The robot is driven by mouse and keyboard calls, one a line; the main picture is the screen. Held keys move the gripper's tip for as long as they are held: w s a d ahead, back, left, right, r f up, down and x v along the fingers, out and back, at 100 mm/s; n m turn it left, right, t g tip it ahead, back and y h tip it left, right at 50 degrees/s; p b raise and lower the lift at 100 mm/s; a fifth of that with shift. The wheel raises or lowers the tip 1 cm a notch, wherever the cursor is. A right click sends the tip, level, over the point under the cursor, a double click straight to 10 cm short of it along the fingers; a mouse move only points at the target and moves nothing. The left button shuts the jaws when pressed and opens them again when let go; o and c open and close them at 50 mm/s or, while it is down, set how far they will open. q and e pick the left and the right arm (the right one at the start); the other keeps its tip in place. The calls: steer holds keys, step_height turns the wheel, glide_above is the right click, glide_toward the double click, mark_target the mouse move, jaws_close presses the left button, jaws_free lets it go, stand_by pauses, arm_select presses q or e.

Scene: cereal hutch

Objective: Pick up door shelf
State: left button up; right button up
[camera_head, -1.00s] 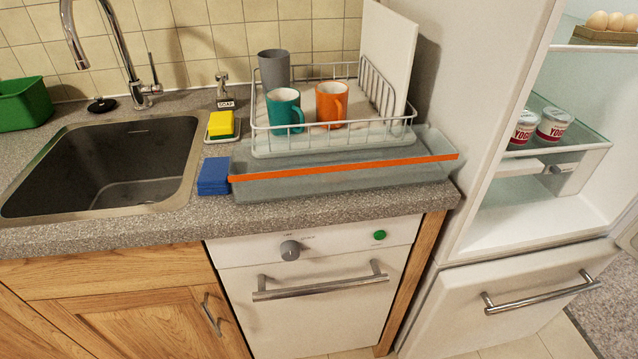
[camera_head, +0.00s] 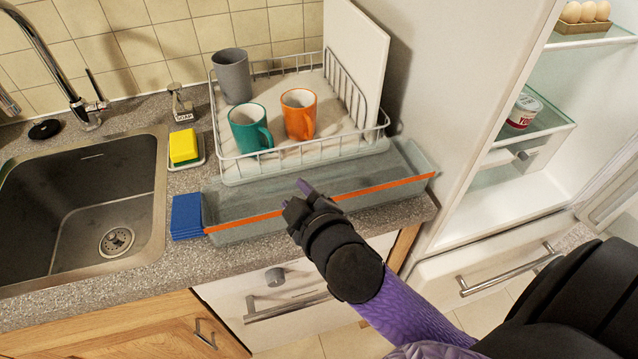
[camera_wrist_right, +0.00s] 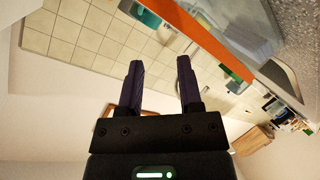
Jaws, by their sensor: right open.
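The door shelf (camera_head: 260,205) is a long, clear grey bin with an orange strip along its front edge. It lies on the counter in front of the dish rack, slanting up to the right in the head view. My right gripper (camera_head: 297,194) is at the middle of its front edge and covers part of the orange strip. In the right wrist view the gripper (camera_wrist_right: 160,64) is open with nothing between its fingers. The shelf (camera_wrist_right: 228,22) shows there beyond the right finger. I cannot tell whether a finger touches it. My left gripper is not in view.
A wire dish rack (camera_head: 228,178) holding grey, teal and orange mugs stands directly behind the shelf. The open fridge (camera_head: 500,200) stands at the right.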

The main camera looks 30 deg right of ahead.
steer(key=w+a+r+n+t+y, duration=0.2)
steer(key=a+r+n+t+y, duration=0.1)
steer(key=r+n, duration=0.25)
steer(key=w+a+r+n+t+y, duration=0.2)
steer(key=r+n+t+y, duration=0.15)
steer(key=r, duration=0.25)
steer(key=s+a+r+n+g+y, duration=0.2)
steer(key=a+n+g+y, duration=0.4)
steer(key=n, duration=0.5)
steer(key=s+a+r+n+g+y, duration=0.1)
steer(key=a+r+n+g+y, duration=0.15)
steer(key=n+g+y, duration=0.6)
step_height(320, 180, down, 11)
steer(key=s+d+n+g+h, duration=0.1)
steer(key=d+n+g+h, duration=0.3)
steer(key=n+h, duration=0.75)
steer(key=w+d+f+n+g+h, duration=0.1)
steer(key=d+f+n+g+h, duration=0.15)
steer(key=d+h, duration=1)
steer(key=d+f+y, duration=0.1)
steer(key=f, duration=0.1)
steer(key=d+f+y+b, duration=0.1)
steer(key=f, duration=0.2)
steer(key=f+n+y, duration=0.1)
steer(key=f+y, duration=0.1)
steer(key=f, duration=0.1)
steer(key=shift+s+d+f, duration=0.25)
steer(key=shift+d, duration=0.15)
jaws_close()
